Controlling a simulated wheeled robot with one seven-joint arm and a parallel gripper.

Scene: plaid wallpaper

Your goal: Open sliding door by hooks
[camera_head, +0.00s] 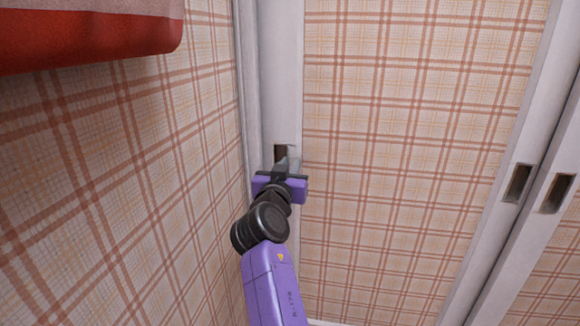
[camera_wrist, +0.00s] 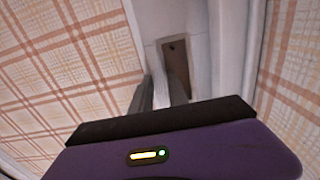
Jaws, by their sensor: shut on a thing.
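The sliding door (camera_head: 400,130) is a plaid panel in a white frame. Its left frame post (camera_head: 284,80) carries a dark recessed hook (camera_head: 281,152), a narrow upright slot. My gripper (camera_head: 287,163) is at this hook, its fingertips against the slot and the white post beside it. In the wrist view the fingers (camera_wrist: 160,88) reach up to the lower part of the brown hook recess (camera_wrist: 175,62). The fingers are shut on the hook's edge; the exact contact is partly hidden by the fingers. The door's right post has another hook (camera_head: 517,183).
A plaid wall (camera_head: 150,180) stands close on the left of my arm. A red and pink object (camera_head: 90,35) juts out at the upper left. A neighbouring panel on the right has its own hook (camera_head: 557,193).

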